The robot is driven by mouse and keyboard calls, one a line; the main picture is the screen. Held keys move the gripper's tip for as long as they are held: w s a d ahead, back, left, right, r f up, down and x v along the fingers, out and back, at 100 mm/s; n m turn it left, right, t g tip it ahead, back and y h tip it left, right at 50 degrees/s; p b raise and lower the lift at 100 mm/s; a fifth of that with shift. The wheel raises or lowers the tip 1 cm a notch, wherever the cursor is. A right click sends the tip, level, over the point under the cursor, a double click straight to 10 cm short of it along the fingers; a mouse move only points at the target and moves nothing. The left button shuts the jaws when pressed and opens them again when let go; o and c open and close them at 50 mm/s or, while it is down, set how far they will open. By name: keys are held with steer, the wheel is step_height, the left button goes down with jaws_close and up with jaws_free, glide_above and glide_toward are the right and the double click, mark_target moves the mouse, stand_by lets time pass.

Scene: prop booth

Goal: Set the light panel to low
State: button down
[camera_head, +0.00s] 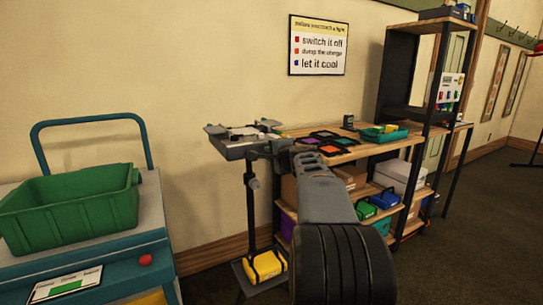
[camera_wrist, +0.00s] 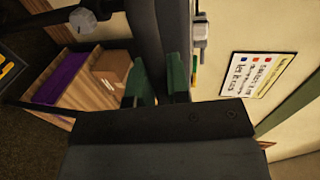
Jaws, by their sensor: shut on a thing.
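The light panel (camera_head: 236,149) is a grey, flat unit on top of a thin black stand, left of the wooden workbench in the head view. My gripper (camera_head: 268,150) is at its near right edge, with my arm reaching up from the lower middle. In the wrist view the dark body of the panel (camera_wrist: 155,35) fills the upper middle, with a small grey knob (camera_wrist: 198,28) beside it. The green-padded fingers of my gripper (camera_wrist: 162,85) are close together at the panel, shut on a part of it. The gripped part and the setting are too hidden to make out.
A yellow bag (camera_head: 265,266) lies at the stand's foot. The workbench (camera_head: 350,152) holds coloured squares and a teal tray (camera_head: 385,133), with boxes below. A green bin (camera_head: 75,208) sits on a blue cart (camera_head: 110,250) at left. A sign (camera_head: 319,45) hangs behind.

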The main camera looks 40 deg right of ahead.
steer(key=shift+f, duration=0.45)
steer(key=c, duration=1.2)
jaws_free()
steer(key=shift+o, duration=0.5)
steer(key=shift+r, duration=0.15)
steer(key=shift+s, duration=0.1)
steer(key=v, duration=1.3)
steer(key=shift+s+r+p, duration=0.2)
steer(key=shift+s+p, duration=0.1)
steer(key=shift+p, duration=0.15)
